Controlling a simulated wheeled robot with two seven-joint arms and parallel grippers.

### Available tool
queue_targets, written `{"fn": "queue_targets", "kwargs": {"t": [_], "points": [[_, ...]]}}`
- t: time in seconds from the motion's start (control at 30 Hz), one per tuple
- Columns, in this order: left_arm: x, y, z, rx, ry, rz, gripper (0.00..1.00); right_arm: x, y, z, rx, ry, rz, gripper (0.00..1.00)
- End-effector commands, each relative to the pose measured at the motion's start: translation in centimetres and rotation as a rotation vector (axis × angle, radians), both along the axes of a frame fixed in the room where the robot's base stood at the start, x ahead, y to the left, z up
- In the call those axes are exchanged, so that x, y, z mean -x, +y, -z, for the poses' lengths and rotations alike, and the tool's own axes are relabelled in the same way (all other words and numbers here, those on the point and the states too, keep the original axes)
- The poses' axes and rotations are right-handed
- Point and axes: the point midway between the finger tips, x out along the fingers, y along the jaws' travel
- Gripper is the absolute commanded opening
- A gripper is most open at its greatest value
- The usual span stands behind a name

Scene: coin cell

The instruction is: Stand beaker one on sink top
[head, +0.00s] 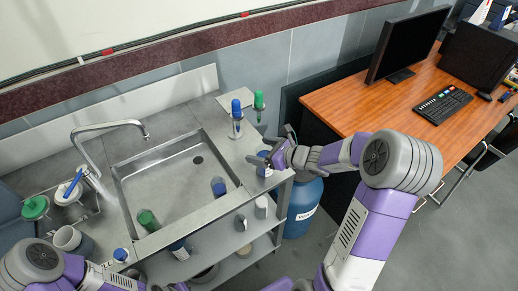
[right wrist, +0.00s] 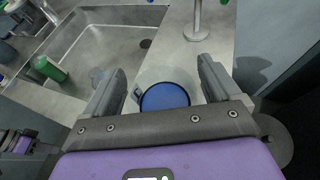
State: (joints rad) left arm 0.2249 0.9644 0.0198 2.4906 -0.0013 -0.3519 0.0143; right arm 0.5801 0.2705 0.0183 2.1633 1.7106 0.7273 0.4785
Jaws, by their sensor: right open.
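A round vessel with a blue inside or top and a clear, pale rim (right wrist: 164,97) shows between the fingers of my right gripper (right wrist: 162,70) in the right wrist view. It looks like the beaker, though I see no label. In the head view a blue-topped vessel (head: 264,157) stands on the right end of the metal sink top (head: 222,146), beside my right gripper (head: 280,148). The right gripper is open, its fingers on either side of the vessel; contact cannot be told. My left arm shows at the lower left; its gripper is not clear.
A grey cup (head: 68,238) stands at left. A wooden desk (head: 360,105) is at right.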

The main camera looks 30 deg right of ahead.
Motion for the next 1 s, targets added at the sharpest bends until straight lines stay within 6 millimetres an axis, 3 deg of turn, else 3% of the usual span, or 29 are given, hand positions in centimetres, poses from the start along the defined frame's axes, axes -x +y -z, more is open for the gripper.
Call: {"fn": "queue_targets", "kwargs": {"t": [0.3,0.5,1.0], "points": [[0.0,0.0,-1.8,0.000,0.000,0.000,0.00,5.8,-3.0,-3.0,0.003,-0.001,0.004,0.90],[0.0,0.0,-2.4,0.000,0.000,0.000,0.00,8.1,-4.2,-4.0,0.002,-0.001,0.002,0.90],[0.0,0.0,-2.5,0.000,0.000,0.000,0.00,8.9,-4.5,-4.2,0.000,-0.001,0.000,0.90]]}}
